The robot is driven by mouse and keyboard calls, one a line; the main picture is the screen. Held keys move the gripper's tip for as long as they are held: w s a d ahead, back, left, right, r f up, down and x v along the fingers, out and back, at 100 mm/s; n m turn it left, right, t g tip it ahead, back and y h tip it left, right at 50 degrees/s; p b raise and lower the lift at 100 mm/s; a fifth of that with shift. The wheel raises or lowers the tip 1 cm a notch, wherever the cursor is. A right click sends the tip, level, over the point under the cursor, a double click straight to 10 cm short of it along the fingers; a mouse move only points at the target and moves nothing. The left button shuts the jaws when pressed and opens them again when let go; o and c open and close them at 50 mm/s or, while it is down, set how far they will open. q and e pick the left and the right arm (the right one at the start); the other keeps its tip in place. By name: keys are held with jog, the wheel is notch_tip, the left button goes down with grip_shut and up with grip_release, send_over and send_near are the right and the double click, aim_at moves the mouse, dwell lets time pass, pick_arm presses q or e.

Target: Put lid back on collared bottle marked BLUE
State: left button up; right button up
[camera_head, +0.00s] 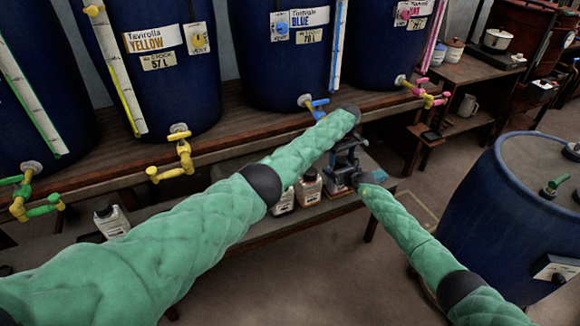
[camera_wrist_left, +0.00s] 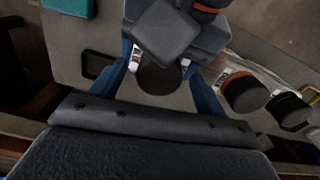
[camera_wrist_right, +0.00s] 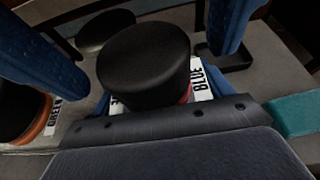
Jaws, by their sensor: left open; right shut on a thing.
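The bottle marked BLUE shows its white label (camera_wrist_right: 207,82) in the right wrist view. A round black lid (camera_wrist_right: 145,60) is at its top, with a sliver of red below the lid's edge. Whether the lid is fully seated I cannot tell. My right gripper (camera_wrist_left: 165,30) is shut on this bottle; its fingertips are mostly hidden by the lid and its own palm. My left gripper (camera_wrist_left: 160,92) is open, with a blue finger on each side of the lid (camera_wrist_left: 160,78). In the head view my grippers (camera_head: 345,160) meet over the low bench and hide the bottle.
Another bottle marked GREEN (camera_wrist_right: 42,128) stands close by. Several capped bottles (camera_wrist_left: 245,93) share the bench. A dark shallow tray (camera_wrist_left: 98,66) and a teal block (camera_wrist_right: 297,115) lie on the other side. Large blue vats (camera_head: 290,60) with taps stand behind; a blue drum (camera_head: 500,225) stands right.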

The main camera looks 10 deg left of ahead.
pick_arm(q)
jog(key=shift+r, duration=1.45)
notch_tip(320, 180, up, 5)
jog(key=shift+w+a+f, duration=0.1)
pick_arm(e)
jog(key=shift+r, duration=0.15)
jog(key=shift+r+p, duration=0.35)
jog(key=shift+p, duration=0.15)
pick_arm(q)
jog(key=s+a+r+m, duration=0.1)
jog(key=s+a+m, duration=0.1)
jog(key=s+a, duration=0.6)
jog(key=s+a+r+m, duration=0.1)
jog(key=s+a+m, duration=0.2)
jog(key=s+a, duration=0.5)
jog(key=s, duration=0.5)
jog(key=shift+r, duration=0.4)
pick_arm(e)
jog(key=shift+r, duration=0.25)
pick_arm(q)
jog(key=shift+a, duration=0.1)
pick_arm(e)
jog(key=o, duration=1.4)
pick_arm(q)
jog(key=shift+r+p, duration=0.1)
jog(key=shift+p, duration=0.2)
